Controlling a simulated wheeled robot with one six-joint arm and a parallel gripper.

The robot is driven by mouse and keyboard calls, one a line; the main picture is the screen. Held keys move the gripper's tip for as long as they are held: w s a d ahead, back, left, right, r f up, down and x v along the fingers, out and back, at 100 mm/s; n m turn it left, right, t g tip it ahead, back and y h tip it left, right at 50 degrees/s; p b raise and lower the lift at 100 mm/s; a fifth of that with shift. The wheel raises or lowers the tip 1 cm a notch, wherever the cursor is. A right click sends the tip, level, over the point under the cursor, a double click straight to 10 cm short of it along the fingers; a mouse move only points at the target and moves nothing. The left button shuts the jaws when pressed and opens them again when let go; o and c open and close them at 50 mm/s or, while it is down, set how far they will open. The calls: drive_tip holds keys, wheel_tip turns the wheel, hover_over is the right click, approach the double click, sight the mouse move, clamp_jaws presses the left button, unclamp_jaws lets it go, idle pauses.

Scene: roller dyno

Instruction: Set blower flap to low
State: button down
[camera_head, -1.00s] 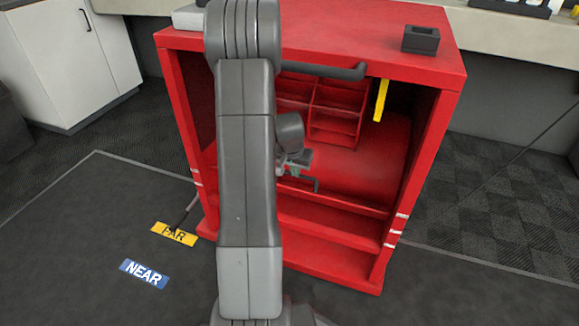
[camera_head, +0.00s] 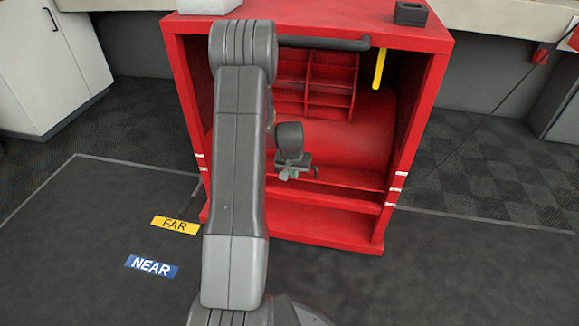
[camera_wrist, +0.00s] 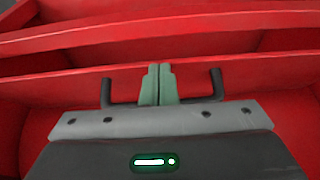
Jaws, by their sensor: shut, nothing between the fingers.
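The red blower cabinet (camera_head: 345,225) stands ahead with its front open; a large rounded red drum (camera_head: 345,135) lies inside it. A yellow strip (camera_head: 379,69) hangs upright under the top right edge; I cannot tell whether it belongs to the flap. My gripper (camera_head: 292,177) is in front of the cabinet's opening, partly behind my arm. In the wrist view, its green fingers (camera_wrist: 157,84) are together and empty, in front of a red ledge.
White marks (camera_head: 399,180) show on the cabinet's front posts. A small dark box (camera_head: 411,14) sits on its top. FAR (camera_head: 175,225) and NEAR (camera_head: 151,267) labels lie on the dark floor mat. A white cupboard (camera_head: 40,65) stands left. Floor at right is clear.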

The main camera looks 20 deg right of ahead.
drive_tip(key=shift+s+a+f, duration=0.2)
drive_tip(key=shift+s+f, duration=0.1)
drive_tip(key=shift+f, duration=0.45)
idle(1.2)
